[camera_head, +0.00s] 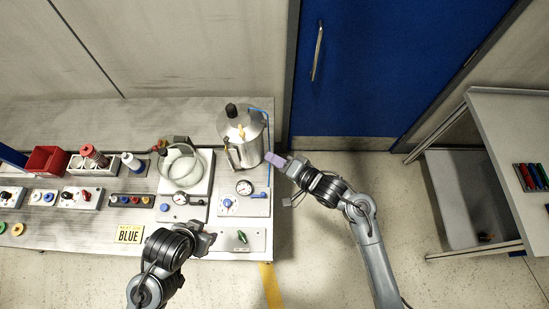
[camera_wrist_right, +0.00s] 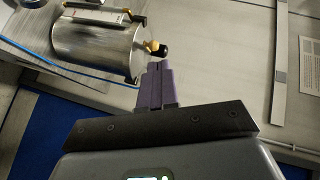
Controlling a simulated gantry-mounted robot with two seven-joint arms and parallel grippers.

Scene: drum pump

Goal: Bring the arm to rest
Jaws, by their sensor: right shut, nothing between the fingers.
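My right gripper (camera_head: 273,160) has purple fingers and is off the right end of the workbench, close to the metal drum (camera_head: 241,140). In the right wrist view the fingers (camera_wrist_right: 156,72) are shut and empty. They point toward the drum (camera_wrist_right: 98,48) and its black-tipped brass fitting (camera_wrist_right: 158,49); I cannot tell the exact gap.
The workbench (camera_head: 170,110) holds a red bin (camera_head: 47,160), a glass vessel (camera_head: 180,163), gauges and knobs. A blue door (camera_head: 380,70) is behind. A side table (camera_head: 505,130) stands at right. The floor between is clear.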

